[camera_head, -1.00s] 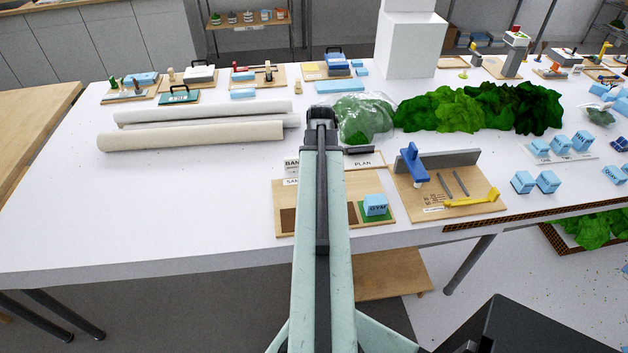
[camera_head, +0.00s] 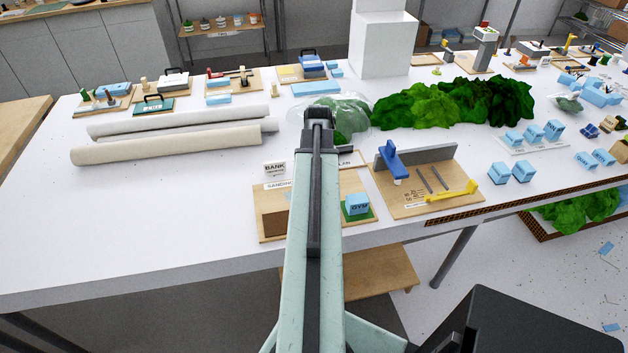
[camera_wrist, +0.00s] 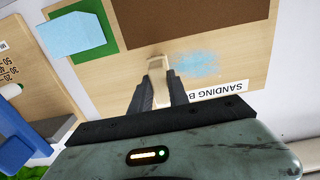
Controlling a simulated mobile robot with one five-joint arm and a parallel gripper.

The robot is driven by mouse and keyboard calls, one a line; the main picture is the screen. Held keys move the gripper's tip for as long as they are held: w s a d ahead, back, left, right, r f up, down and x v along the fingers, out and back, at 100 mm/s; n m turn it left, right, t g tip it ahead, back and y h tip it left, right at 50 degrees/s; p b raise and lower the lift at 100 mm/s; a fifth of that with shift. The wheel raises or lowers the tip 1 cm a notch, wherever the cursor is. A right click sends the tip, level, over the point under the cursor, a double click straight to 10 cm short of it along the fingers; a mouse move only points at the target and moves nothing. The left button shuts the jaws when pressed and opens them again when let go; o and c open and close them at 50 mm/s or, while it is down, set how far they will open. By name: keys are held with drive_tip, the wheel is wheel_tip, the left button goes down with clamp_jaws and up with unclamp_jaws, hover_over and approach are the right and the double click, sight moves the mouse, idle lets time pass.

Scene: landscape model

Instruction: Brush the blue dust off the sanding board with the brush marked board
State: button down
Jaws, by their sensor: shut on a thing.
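The sanding board (camera_head: 262,200) is a light wooden board on the white table, partly hidden by my arm in the head view. In the wrist view the board (camera_wrist: 245,50) fills much of the picture, with a "SANDING B…" label (camera_wrist: 218,90). A patch of blue dust (camera_wrist: 196,65) lies on its bare wood. My gripper (camera_wrist: 160,90) is shut on a tan wooden brush (camera_wrist: 156,72), just left of the dust in the wrist view. I cannot tell whether the brush touches the board. No marking on it shows. My gripper is hidden in the head view.
A light blue block (camera_head: 356,204) stands on a green patch (camera_wrist: 90,15) of the board, near a brown patch (camera_head: 275,222). Another board with a blue tool (camera_head: 391,160) and a yellow tool (camera_head: 452,192) lies to the right. Rolls (camera_head: 170,142) and green foliage (camera_head: 430,106) lie behind.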

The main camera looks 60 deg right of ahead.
drive_tip(key=shift+w+a, duration=1.15)
drive_tip(key=shift+w, duration=0.15)
drive_tip(key=shift+w+a, duration=1.3)
drive_tip(key=shift+w, duration=0.15)
drive_tip(key=shift+w+a, duration=1.15)
drive_tip(key=shift+w, duration=0.3)
drive_tip(key=shift+w+d+f, duration=0.1)
drive_tip(key=shift+w+d, duration=0.25)
drive_tip(key=shift+d, duration=0.1)
drive_tip(key=shift+s+d, duration=1.25)
drive_tip(key=shift+s, duration=0.15)
drive_tip(key=shift+s+d, duration=0.6)
drive_tip(key=shift+s, duration=0.15)
drive_tip(key=shift+s+d, duration=0.55)
drive_tip(key=shift+s, duration=0.2)
drive_tip(key=shift+s+d, duration=1.25)
drive_tip(key=shift+s, duration=0.1)
drive_tip(key=shift+r, duration=0.2)
